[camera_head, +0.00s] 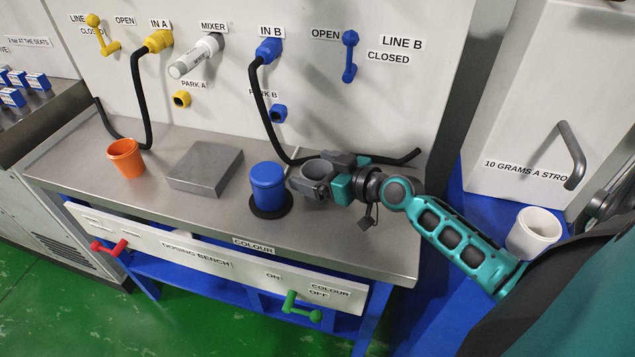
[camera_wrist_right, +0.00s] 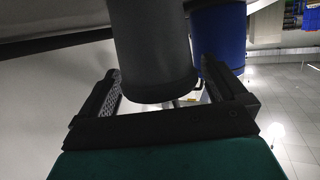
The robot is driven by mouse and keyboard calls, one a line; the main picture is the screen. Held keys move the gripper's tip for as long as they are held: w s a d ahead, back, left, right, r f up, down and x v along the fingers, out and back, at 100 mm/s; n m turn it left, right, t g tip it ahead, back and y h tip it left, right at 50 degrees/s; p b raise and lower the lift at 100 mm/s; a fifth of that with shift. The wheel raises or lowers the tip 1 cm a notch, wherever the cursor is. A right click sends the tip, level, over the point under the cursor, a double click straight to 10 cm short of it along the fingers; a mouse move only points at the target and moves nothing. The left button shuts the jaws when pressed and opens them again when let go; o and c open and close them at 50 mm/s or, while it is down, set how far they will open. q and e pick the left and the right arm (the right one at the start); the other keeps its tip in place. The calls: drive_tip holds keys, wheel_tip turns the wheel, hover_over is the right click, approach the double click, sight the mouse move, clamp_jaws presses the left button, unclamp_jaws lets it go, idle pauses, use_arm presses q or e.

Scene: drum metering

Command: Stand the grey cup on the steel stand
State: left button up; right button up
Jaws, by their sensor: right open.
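The grey cup (camera_head: 316,168) is on the right part of the bench, just right of the blue canister. My right gripper (camera_head: 312,181) reaches it from the right and is open, with its fingers on either side of the cup. In the right wrist view the cup (camera_wrist_right: 152,50) shows large between the fingers of the gripper (camera_wrist_right: 165,85), with a gap visible at the left finger. Whether the cup's base touches the bench is hidden. The steel stand (camera_head: 205,167), a low grey block, sits left of the blue canister with its top bare. My left gripper is out of view.
The blue canister (camera_head: 268,184) stands on a black disc close beside the cup. It also shows in the right wrist view (camera_wrist_right: 222,45). An orange cup (camera_head: 126,159) stands left of the stand. Black hoses (camera_head: 262,105) hang down to the bench. A white cup (camera_head: 534,232) is far right.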

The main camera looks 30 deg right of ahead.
drive_tip(key=c, duration=1.2)
